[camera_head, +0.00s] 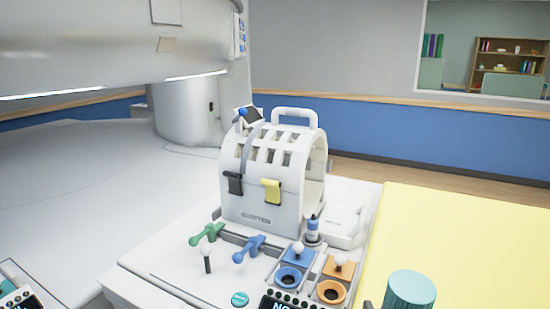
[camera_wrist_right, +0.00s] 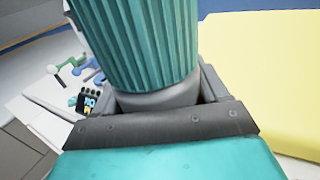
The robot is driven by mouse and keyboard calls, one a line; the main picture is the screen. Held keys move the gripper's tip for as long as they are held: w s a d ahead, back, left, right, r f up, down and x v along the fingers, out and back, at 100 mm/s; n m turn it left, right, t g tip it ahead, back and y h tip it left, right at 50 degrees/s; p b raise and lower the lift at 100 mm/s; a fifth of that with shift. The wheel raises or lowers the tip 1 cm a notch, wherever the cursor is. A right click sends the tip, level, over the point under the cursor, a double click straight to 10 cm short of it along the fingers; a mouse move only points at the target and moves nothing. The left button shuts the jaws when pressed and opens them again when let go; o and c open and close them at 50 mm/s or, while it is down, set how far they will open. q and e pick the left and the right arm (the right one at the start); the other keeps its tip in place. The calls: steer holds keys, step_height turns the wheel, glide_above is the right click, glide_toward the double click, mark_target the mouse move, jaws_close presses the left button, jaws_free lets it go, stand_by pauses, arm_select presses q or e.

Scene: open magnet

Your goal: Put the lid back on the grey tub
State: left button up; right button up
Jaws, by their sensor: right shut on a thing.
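A teal ribbed cylinder (camera_wrist_right: 140,40) fills the upper middle of the right wrist view, with a smooth grey band (camera_wrist_right: 158,98) at its near end. My right gripper (camera_wrist_right: 158,88) is shut on it, the dark fingers on either side of the grey band. The smooth teal top of this cylinder (camera_head: 410,287) shows at the bottom right of the head view. I cannot tell whether it is the lid or whether the grey band is part of the tub. No separate grey tub is recognisable. My left gripper is not in view.
A white slotted coil (camera_head: 262,185) stands on a white table with green (camera_head: 207,234) and blue (camera_head: 248,249) levers, a small bottle (camera_head: 312,229), and blue (camera_head: 296,258) and orange (camera_head: 338,267) holders. A bare pale yellow surface (camera_head: 470,235) lies at the right. The scanner (camera_head: 110,45) overhangs the left.

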steer(key=shift+a+r, duration=0.1)
stand_by(0.5)
steer(key=s+a+n+g+y, duration=0.1)
steer(key=a+n+g+y, duration=0.3)
steer(key=a+n+y, duration=0.4)
steer(key=shift+a+r+y, duration=0.45)
steer(key=shift+a+y, duration=1.35)
steer(key=shift+a, duration=1.2)
